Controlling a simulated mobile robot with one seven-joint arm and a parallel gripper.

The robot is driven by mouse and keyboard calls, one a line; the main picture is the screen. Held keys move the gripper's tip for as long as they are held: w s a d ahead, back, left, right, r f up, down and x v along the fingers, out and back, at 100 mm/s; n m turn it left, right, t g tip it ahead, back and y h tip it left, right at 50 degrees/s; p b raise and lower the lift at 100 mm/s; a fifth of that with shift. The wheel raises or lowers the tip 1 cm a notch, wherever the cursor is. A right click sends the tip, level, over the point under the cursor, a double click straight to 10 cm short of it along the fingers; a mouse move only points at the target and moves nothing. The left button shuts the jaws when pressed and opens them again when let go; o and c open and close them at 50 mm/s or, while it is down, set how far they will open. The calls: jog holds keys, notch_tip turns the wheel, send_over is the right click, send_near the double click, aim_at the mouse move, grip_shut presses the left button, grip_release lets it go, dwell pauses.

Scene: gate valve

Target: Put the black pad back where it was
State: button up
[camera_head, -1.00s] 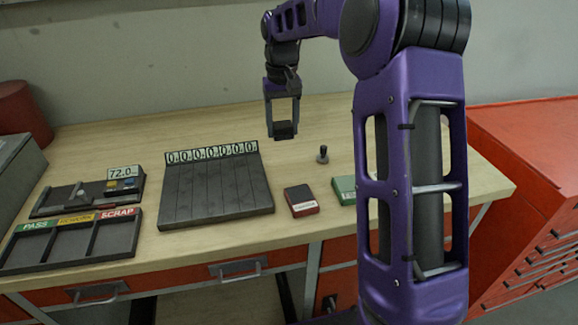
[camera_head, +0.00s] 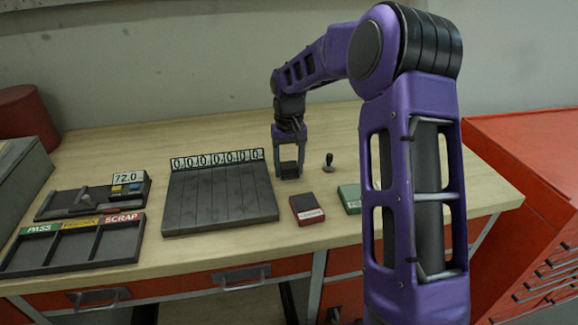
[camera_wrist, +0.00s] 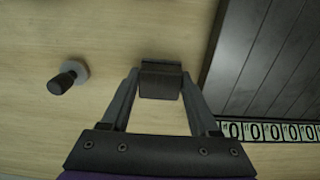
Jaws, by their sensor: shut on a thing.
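The black pad (camera_head: 289,169) is a small dark block held between the two fingertips of my gripper (camera_head: 289,174). The wrist view also shows the pad (camera_wrist: 160,81) gripped, with a finger on each side (camera_wrist: 160,92). The gripper points down, low over the wooden bench, just right of the grey grooved board. I cannot tell whether the pad touches the bench.
The grooved board (camera_head: 220,199) carries a row of zero labels (camera_head: 217,159). A black knob (camera_head: 328,161) stands to the right. A red-edged box (camera_head: 307,209) and a green box (camera_head: 349,198) lie nearer. A sorting tray (camera_head: 72,247) and gauge stand (camera_head: 90,199) are left.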

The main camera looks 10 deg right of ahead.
aim_at(289, 165)
jog(key=shift+f, duration=0.15)
jog(key=o, duration=1.4)
jog(key=shift+o, duration=0.2)
notch_tip(289, 165, up, 12)
jog(key=p, duration=0.1)
jog(key=shift+r, duration=0.2)
